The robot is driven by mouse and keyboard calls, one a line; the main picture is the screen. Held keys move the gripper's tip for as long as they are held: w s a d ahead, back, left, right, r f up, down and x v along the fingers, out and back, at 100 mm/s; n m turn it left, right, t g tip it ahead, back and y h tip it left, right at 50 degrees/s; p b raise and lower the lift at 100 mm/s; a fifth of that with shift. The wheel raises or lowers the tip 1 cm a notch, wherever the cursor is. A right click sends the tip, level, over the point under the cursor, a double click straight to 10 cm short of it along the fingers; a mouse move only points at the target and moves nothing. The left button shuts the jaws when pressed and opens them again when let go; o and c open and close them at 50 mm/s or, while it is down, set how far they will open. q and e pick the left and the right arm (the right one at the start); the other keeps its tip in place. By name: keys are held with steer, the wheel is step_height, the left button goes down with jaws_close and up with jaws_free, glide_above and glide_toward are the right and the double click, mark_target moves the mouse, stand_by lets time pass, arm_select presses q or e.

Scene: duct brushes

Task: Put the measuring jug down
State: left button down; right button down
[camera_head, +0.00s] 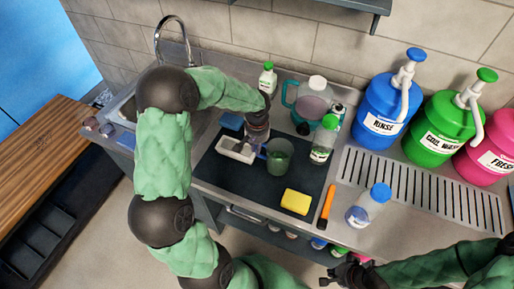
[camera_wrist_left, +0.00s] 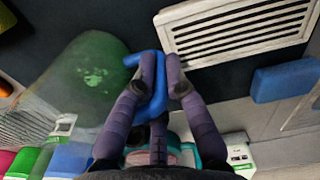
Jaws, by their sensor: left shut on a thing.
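The measuring jug (camera_head: 280,152) is a see-through green cup with a blue handle, over the dark mat (camera_head: 237,178) on the counter. It looks roughly upright; I cannot tell whether its base touches the mat. My left gripper (camera_head: 262,146) reaches down from above and is shut on the jug's handle. In the left wrist view the purple fingers (camera_wrist_left: 163,72) close on the blue handle (camera_wrist_left: 152,95), and the green jug body (camera_wrist_left: 85,85) lies to their left. My right gripper (camera_head: 345,274) is low at the front, away from the jug; its fingers are too small to read.
A white slotted tray (camera_head: 236,150) and a blue sponge (camera_head: 231,121) are left of the jug. A green-capped bottle (camera_head: 324,143) stands right of it, a teal-handled jug (camera_head: 312,100) behind. A yellow sponge (camera_head: 296,201) lies in front. Bare mat shows front left.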

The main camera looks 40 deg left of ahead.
arm_select(q)
steer(key=c, duration=1.7)
jaws_free()
steer(key=shift+f, duration=0.2)
steer(key=o, duration=0.4)
steer(key=shift+r, duration=0.1)
steer(key=shift+r, duration=0.2)
step_height(320, 180, up, 12)
steer(key=shift+d+f+p, duration=0.1)
steer(key=shift+p, duration=1.05)
